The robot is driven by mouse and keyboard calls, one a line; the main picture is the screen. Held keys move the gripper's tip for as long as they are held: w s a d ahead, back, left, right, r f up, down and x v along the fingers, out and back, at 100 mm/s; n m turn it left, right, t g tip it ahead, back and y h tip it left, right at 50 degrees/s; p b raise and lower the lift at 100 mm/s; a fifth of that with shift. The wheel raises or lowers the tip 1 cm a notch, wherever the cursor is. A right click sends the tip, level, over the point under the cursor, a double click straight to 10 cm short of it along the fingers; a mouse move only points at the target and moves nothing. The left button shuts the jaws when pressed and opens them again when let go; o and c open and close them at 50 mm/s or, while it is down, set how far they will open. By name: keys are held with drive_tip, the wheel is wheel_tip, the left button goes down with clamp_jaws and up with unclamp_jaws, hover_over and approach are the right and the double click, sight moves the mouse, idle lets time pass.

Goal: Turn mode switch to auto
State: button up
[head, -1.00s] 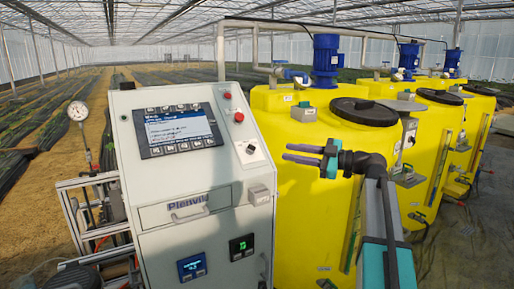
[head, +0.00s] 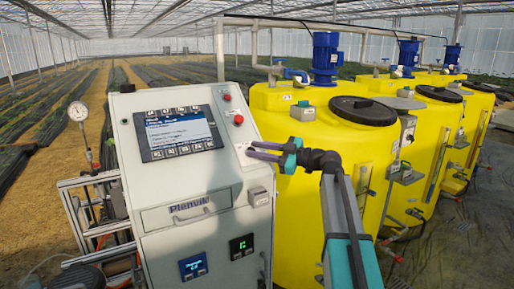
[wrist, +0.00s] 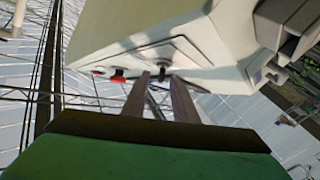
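The grey control cabinet (head: 185,185) stands left of centre in the head view, with a sloped face. The mode switch (wrist: 164,69), a small dark knob on a pale plate, shows in the wrist view. It lies just beyond my fingertips, between them in the picture; contact cannot be told. In the head view my gripper (head: 250,151) covers the switch's place on the face's right side. My gripper (wrist: 160,78) is open, its two fingers apart with nothing visibly held. The switch's pointer direction and labels are not readable.
Two red buttons or lamps (head: 239,119) sit above the switch area, and a screen (head: 180,132) is to the left. A small grey box (head: 258,196) juts from the cabinet's side below my gripper. Yellow tanks (head: 300,180) stand close on the right.

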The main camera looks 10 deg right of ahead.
drive_tip(key=shift+w+a, duration=0.25)
drive_tip(key=shift+a, duration=0.1)
clamp_jaws()
drive_tip(key=shift+d, duration=0.15)
